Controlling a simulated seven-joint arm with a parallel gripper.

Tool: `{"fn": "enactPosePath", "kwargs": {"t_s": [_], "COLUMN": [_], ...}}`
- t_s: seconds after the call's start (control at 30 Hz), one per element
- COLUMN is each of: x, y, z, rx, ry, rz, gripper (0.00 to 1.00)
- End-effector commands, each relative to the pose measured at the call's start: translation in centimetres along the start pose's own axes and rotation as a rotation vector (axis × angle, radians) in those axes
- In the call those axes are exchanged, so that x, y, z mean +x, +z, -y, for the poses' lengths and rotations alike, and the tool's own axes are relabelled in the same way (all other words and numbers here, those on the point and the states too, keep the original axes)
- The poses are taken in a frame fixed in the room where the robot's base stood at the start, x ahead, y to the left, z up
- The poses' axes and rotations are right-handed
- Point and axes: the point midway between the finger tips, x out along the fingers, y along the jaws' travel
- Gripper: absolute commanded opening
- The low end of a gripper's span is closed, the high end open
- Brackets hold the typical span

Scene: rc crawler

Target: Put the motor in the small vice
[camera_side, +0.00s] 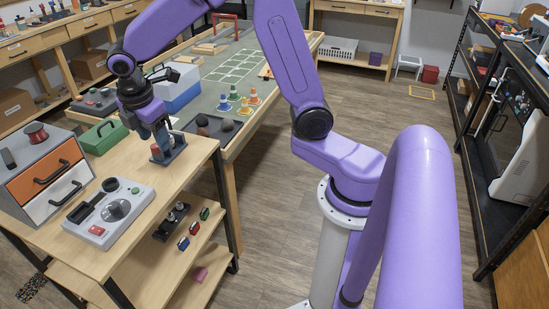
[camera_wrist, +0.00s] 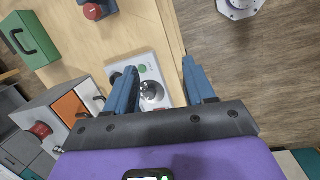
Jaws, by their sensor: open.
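My gripper (camera_side: 156,136) points down over the wooden bench, close to the small blue-grey vice (camera_side: 172,153) near the bench's right edge. In the wrist view my gripper (camera_wrist: 159,66) has its blue fingers apart with nothing held between them. The vice shows at the top of the wrist view (camera_wrist: 103,8), beyond the fingertips and partly cut off by the frame. A small red-topped part (camera_side: 155,150) is at the vice, and it also shows in the wrist view (camera_wrist: 92,11). I cannot tell whether this part is the motor or belongs to the vice.
A grey control box (camera_side: 138,213) with a round dial lies in front of the vice. A drawer cabinet (camera_side: 20,187) and a green toolbox (camera_side: 104,136) stand at the left. A lower shelf (camera_side: 150,262) holds small parts. Bare bench top surrounds the vice's left side.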

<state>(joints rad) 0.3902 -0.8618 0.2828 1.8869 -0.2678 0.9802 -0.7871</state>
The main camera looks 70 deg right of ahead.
Motion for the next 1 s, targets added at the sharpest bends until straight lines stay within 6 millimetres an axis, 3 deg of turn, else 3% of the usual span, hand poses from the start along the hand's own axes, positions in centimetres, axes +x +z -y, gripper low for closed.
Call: {"fn": "enactPosePath", "kwargs": {"t_s": [0.27,0.6,0.8,1.0], "x": [-2.7,-3.5,-3.2,-3.0], "y": [-0.1,3.5,5.7,6.3], "z": [10.4,22.5,26.8,28.0], "rx": [0.109,0.244,0.296,0.314], "ry": [-0.028,-0.108,-0.149,-0.161], "rz": [-0.092,-0.166,-0.18,-0.181], "gripper": [0.54,0.54,0.54,0.54]}}
